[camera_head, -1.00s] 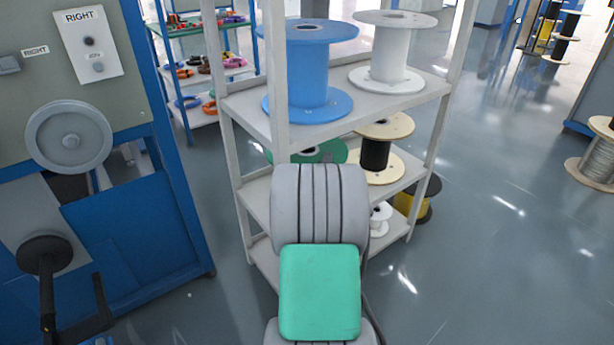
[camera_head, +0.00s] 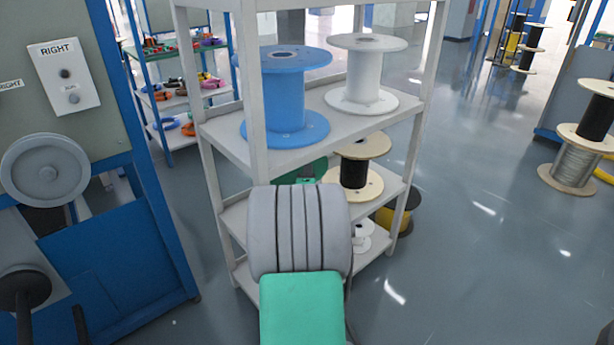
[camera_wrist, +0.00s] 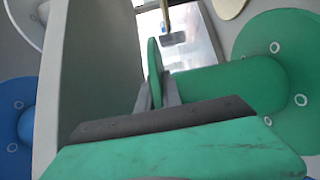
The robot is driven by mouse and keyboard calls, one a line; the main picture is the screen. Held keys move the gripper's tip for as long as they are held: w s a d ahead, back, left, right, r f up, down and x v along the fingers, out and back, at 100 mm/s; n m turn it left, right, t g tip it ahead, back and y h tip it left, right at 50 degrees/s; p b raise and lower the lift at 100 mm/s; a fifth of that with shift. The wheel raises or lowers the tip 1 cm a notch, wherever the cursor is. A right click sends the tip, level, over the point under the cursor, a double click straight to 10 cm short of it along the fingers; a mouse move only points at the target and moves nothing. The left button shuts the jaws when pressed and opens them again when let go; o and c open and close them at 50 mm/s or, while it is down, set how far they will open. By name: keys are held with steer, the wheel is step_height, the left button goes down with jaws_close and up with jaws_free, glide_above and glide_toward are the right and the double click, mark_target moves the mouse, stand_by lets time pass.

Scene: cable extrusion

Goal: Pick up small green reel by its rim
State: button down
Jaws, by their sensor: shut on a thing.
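The small green reel shows in the wrist view, with its hub (camera_wrist: 215,86) between a far flange at right and a near flange seen edge-on. My gripper (camera_wrist: 157,90) is shut on the rim of that near flange, one finger on each side. In the head view a part of the green reel (camera_head: 307,171) shows on the middle shelf level, mostly hidden behind my arm. My gripper is hidden there too. I cannot tell whether the reel touches the shelf.
The grey shelf rack (camera_head: 222,145) has posts and boards close around my arm. A blue reel (camera_head: 285,98) and a white reel (camera_head: 362,75) stand on the board above. A black-wound wooden reel (camera_head: 354,170) is right beside the green one. Open floor lies to the right.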

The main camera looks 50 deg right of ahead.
steer(key=shift+s+a+r, duration=0.1)
steer(key=shift+s, duration=0.75)
steer(key=s+a+b, duration=0.2)
steer(key=s+a, duration=0.1)
steer(key=s, duration=1.2)
steer(key=shift+s+a, duration=0.35)
